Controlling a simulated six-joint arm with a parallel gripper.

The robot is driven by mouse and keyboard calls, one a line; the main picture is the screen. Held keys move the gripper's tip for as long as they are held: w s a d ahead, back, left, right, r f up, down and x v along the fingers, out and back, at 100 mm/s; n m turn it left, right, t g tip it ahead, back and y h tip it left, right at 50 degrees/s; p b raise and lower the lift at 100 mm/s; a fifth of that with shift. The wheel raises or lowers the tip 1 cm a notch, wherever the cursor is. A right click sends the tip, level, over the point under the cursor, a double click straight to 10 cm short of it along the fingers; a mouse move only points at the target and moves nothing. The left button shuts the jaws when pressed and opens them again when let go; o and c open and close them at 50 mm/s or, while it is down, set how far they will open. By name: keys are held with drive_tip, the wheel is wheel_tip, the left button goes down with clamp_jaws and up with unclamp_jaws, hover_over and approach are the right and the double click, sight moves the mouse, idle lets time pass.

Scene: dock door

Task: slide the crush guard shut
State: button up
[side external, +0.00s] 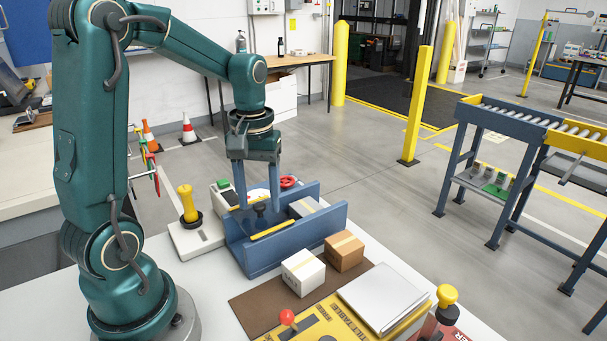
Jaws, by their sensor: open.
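A blue open-topped fixture (265,258) stands on the white bench, with raised side walls. A yellow bar (272,230) and a dark knob (260,206) show inside it; the knob may belong to the crush guard, but I cannot tell the guard's outline or how far it is slid. A grey-blue box (304,207) sits at the fixture's right part. My gripper (257,203) points down over the fixture's left part, its two fingers apart. The knob shows between the fingertips; I cannot tell whether either finger touches it.
A yellow-handled lever (188,204) stands left of the fixture, and a red handwheel (289,182) behind it. A white box (303,273) and a brown box (344,251) stand in front. A yellow tilt-table panel (325,318) with a red-knobbed lever (288,318) is nearest.

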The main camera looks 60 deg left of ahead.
clamp_jaws()
idle(1.4)
